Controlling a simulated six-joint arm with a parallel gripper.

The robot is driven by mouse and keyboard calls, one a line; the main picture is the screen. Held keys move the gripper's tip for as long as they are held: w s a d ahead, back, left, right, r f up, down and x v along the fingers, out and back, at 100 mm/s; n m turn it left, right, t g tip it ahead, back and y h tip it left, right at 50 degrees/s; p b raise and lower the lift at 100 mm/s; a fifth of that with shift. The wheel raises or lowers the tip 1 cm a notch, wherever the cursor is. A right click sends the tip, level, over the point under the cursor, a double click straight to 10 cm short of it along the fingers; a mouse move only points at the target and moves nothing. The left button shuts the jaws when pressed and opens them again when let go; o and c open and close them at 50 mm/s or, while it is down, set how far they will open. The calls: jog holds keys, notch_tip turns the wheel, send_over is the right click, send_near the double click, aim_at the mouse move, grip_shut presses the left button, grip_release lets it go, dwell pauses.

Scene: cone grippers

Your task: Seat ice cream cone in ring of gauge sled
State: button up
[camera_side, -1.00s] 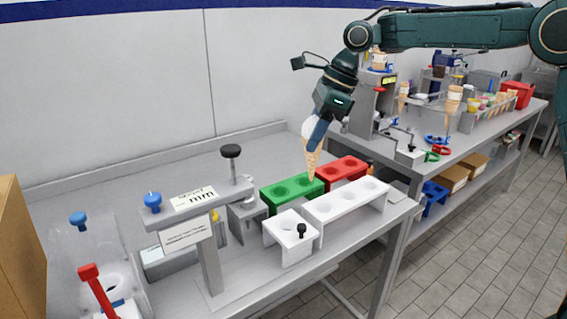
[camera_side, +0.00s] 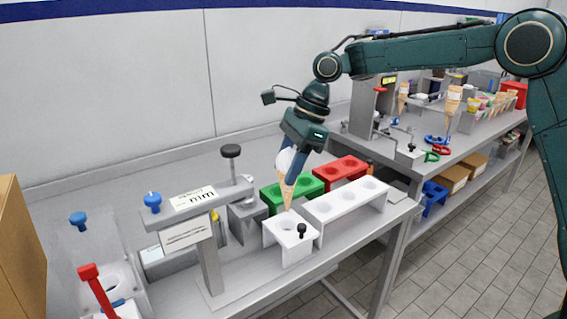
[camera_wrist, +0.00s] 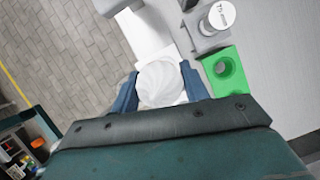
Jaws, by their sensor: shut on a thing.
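An ice cream cone (camera_side: 287,188) with white ice cream on top hangs upright, tip down, in my gripper (camera_side: 290,165). The fingers are shut on its upper part. In the wrist view the white swirl (camera_wrist: 160,84) sits between the two blue fingers (camera_wrist: 158,92), and the wafer below is hidden. The gauge sled is most likely the small white block (camera_side: 289,240) with a round hole and a black knob (camera_side: 301,230). The cone's tip is over or just behind the block's hole; I cannot tell whether it is inside.
A grey gauge stand (camera_side: 211,265) with a label and a black-topped post (camera_side: 231,152) stands left of the block. A green holder (camera_side: 310,185), a red holder (camera_side: 341,172) and a long white holder (camera_side: 347,201) stand behind and to the right.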

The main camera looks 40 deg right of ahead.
aim_at(288, 196)
jog(key=shift+f, duration=3.9)
jog(key=shift+f, duration=1.9)
jog(key=o, duration=0.8)
jog(key=shift+o, duration=0.2)
jog(key=shift+s, duration=0.1)
jog(key=v, duration=1.4)
jog(key=shift+w, duration=0.2)
jog(key=shift+s, duration=0.1)
